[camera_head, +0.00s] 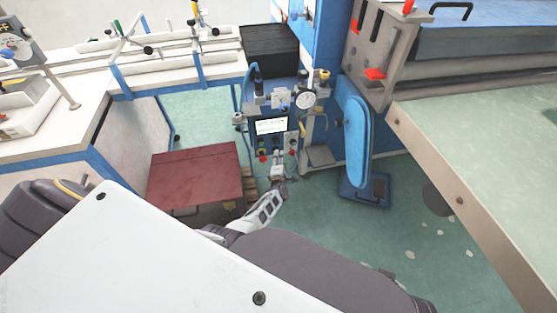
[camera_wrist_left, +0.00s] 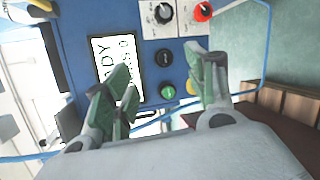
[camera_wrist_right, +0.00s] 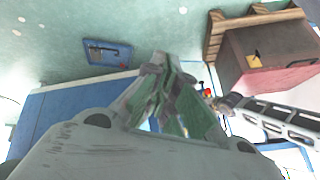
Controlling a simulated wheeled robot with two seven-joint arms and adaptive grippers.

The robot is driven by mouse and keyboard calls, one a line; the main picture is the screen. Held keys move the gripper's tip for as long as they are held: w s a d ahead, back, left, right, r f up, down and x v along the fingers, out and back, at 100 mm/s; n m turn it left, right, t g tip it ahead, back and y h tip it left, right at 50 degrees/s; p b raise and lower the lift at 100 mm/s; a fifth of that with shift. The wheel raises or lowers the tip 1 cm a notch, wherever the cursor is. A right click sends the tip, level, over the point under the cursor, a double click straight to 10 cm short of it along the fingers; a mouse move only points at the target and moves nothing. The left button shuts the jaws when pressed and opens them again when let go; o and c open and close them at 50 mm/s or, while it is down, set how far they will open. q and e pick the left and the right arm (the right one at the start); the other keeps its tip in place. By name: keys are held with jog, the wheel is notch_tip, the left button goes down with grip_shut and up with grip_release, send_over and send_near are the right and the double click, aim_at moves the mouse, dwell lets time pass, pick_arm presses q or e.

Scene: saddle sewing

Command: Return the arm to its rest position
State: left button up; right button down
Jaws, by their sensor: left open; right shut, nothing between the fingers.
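My left gripper (camera_head: 277,170) is in front of the blue control panel (camera_head: 268,145), its arm reaching up the middle of the head view. In the left wrist view its two green-padded fingers (camera_wrist_left: 163,90) stand apart with nothing between them. Behind them are a lit screen (camera_wrist_left: 118,68), a green button (camera_wrist_left: 168,92), a black knob (camera_wrist_left: 163,13) and a red knob (camera_wrist_left: 203,11). Contact with the panel cannot be told. My right gripper (camera_wrist_right: 172,95) shows in the right wrist view, fingers together and empty. I cannot make it out in the head view.
A dark red box (camera_head: 195,175) stands on a wooden pallet left of the panel. A blue foot pedal (camera_head: 365,190) lies on the green floor. White benches (camera_head: 180,80) are at the left, and a large table (camera_head: 490,150) is at the right.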

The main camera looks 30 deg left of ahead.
pick_arm(q)
jog(key=shift+s+f, duration=0.1)
jog(key=shift+s, duration=0.05)
dwell(0.5)
